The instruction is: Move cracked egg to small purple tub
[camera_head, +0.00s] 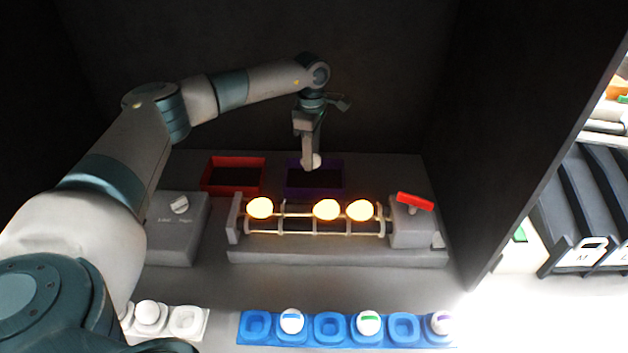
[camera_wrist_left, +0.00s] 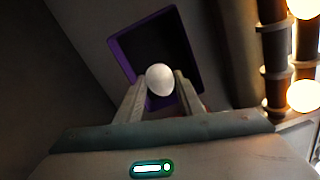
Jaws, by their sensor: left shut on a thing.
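A white egg (camera_wrist_left: 160,79) is held between the two fingertips of my left gripper (camera_head: 311,163). In the head view the egg (camera_head: 313,160) shows beside the fingertips, above the purple tub (camera_head: 342,178). In the left wrist view the purple tub (camera_wrist_left: 124,52) lies behind and below the egg, with a dark, seemingly empty inside. The egg is apart from the tub's rim as far as I can see. No crack can be made out on the side that shows. My right gripper is not in view.
A red tub (camera_head: 236,159) stands left of the purple one. In front, several glowing eggs (camera_head: 327,210) sit on a roller stand with a red handle (camera_head: 415,201). A grey dial box (camera_head: 176,228) stands left. A blue egg tray (camera_head: 330,343) and a white tray (camera_head: 200,313) lie nearest.

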